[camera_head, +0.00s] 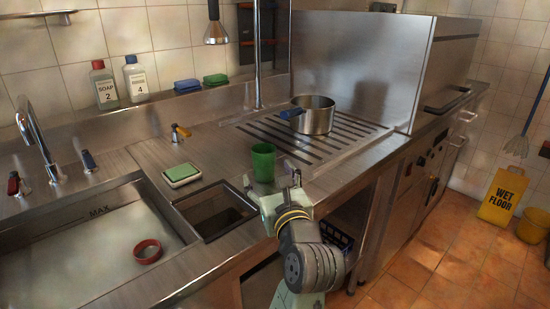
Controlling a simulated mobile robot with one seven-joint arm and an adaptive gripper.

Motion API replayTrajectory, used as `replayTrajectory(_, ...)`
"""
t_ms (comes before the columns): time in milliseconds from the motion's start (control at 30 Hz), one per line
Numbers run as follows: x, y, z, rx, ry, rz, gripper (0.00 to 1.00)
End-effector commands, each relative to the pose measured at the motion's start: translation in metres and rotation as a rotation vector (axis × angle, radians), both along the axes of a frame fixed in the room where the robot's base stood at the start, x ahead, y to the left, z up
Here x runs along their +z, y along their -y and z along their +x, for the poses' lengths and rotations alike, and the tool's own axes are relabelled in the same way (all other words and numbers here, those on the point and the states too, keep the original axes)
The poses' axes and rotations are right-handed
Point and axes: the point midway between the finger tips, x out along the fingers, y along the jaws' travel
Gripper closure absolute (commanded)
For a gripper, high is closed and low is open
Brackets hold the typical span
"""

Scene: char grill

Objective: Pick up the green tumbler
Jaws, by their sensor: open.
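The green tumbler (263,163) stands upright on the steel counter, at the left edge of the slatted drain area and just behind the small square basin. My gripper (270,177) is at the front of the counter, with its fingers spread near the tumbler's lower part. One finger shows to the left of the tumbler and one to the right. The gripper looks open and holds nothing. I cannot tell whether either finger touches the tumbler.
A metal pot (317,117) stands on the drain slats (345,140) behind the tumbler. A green-and-white sponge (182,175) lies to the left.

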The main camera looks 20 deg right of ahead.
Motion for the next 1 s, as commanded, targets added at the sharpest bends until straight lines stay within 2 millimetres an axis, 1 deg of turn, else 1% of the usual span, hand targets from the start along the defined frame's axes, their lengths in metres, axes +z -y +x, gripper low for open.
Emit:
replayTrajectory(33,-0.004,0.004,-0.006,-0.023,-0.004,0.019,0.33)
replayTrajectory(67,-0.005,0.005,-0.007,-0.032,-0.005,0.026,0.33)
replayTrajectory(133,-0.006,0.009,-0.003,-0.041,-0.005,0.037,0.33)
replayTrajectory(300,-0.005,0.012,0.025,-0.04,-0.007,0.038,0.33)
replayTrajectory(400,-0.005,0.014,0.037,-0.04,-0.006,0.037,0.33)
replayTrajectory(567,-0.004,0.016,0.048,-0.04,-0.005,0.036,0.33)
replayTrajectory(767,0.003,0.018,0.077,-0.039,-0.006,0.035,0.33)
replayTrajectory(833,0.001,0.019,0.086,-0.039,-0.006,0.035,0.33)
replayTrajectory(900,0.0,0.021,0.093,-0.039,-0.005,0.036,0.33)
replayTrajectory(1000,-0.001,0.021,0.097,-0.04,-0.005,0.035,0.33)
